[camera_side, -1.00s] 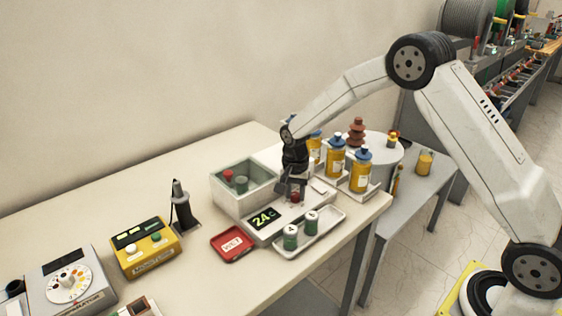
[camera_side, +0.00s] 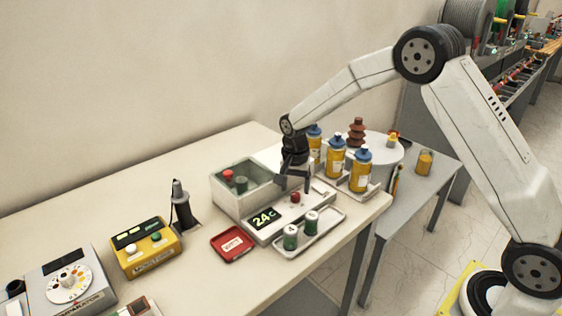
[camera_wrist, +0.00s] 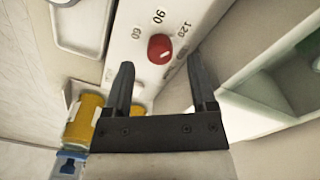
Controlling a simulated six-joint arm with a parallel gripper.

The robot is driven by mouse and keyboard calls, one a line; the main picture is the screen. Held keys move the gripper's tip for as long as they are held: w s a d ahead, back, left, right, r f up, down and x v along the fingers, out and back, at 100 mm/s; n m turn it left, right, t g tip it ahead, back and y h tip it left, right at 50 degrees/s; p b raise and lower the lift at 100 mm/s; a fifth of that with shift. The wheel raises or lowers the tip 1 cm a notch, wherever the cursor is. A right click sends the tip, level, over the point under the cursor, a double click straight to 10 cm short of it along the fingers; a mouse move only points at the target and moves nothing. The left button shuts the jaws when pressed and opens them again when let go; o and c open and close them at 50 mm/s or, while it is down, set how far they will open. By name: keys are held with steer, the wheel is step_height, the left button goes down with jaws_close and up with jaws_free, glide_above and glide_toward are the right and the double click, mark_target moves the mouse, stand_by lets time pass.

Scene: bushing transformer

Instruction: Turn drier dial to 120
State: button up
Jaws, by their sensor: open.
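The drier (camera_side: 247,202) is a pale box with a clear-topped chamber and a front panel whose green display (camera_side: 263,218) reads 24 C. Its small red dial (camera_side: 295,197) is on the panel. In the wrist view the red dial (camera_wrist: 160,48) has the marks 60, 90 and 120 around it, with 90 at the top and 120 at the upper right. The dial's pointer is too unclear to read. My gripper (camera_side: 294,183) is above the dial, open and empty. In the wrist view my gripper (camera_wrist: 159,64) has one finger on each side of the dial, apart from it.
A tray with two green-and-white jars (camera_side: 290,238) stands in front of the drier, and a red tray (camera_side: 233,244) lies to its left. Yellow bottles with blue caps (camera_side: 335,163) stand close to the right. A black stand (camera_side: 181,208) and yellow device (camera_side: 146,250) are farther left.

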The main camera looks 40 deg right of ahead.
mark_target(296, 195)
steer(key=shift+r, duration=2.65)
steer(key=shift+s, duration=0.15)
steer(key=s+a+n+t, duration=0.1)
steer(key=s+n+t, duration=0.2)
steer(key=s+n, duration=0.8)
steer(key=s, duration=1)
steer(key=shift+s+a+f, duration=0.2)
steer(key=shift+s+a, duration=0.1)
steer(key=shift+s, duration=0.05)
